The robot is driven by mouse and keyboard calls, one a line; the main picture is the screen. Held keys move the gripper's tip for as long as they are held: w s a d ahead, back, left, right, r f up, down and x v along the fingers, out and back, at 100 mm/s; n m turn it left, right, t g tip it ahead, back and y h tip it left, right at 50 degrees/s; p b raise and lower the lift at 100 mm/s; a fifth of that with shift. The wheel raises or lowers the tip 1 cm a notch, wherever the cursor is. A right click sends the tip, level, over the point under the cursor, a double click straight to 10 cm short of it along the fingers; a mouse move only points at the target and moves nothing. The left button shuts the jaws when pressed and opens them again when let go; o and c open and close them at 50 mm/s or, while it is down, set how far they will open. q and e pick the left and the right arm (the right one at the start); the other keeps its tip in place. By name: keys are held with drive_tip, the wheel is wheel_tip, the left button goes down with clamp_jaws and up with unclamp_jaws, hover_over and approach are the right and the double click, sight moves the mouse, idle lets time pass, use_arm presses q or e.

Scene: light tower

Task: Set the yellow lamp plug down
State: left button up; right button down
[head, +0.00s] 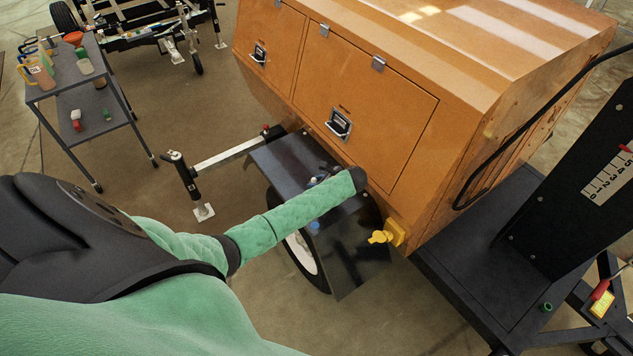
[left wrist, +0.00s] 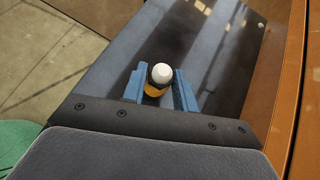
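The yellow lamp plug (left wrist: 155,91) is between the two blue fingers of my left gripper (left wrist: 160,88) in the left wrist view. It has a white round end and a dark collar above a yellow body. The fingers sit close on both sides of it, and I take them as shut on it. The dark fender panel lies under it; whether the plug touches the panel I cannot tell. In the head view my green-sleeved left arm hides most of the gripper (head: 314,183) and the plug over the fender (head: 275,158). My right gripper is not in view.
The orange generator housing (head: 365,110) stands right beside the fender. A yellow fitting (head: 393,234) sticks out at its lower corner. A wheel (head: 300,250) is below the fender. A grey cart (head: 85,100) with bottles stands at the left. A dark mast (head: 580,190) rises at the right.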

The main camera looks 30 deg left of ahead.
use_arm(q)
drive_tip(key=o, duration=0.4)
drive_tip(key=shift+o, duration=0.2)
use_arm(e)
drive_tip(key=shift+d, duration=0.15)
use_arm(q)
drive_tip(key=shift+d+r, duration=0.15)
drive_tip(key=shift+d, duration=0.05)
drive_tip(key=b+v, duration=0.4)
drive_tip(key=v, duration=0.7)
drive_tip(key=shift+d+r, duration=0.25)
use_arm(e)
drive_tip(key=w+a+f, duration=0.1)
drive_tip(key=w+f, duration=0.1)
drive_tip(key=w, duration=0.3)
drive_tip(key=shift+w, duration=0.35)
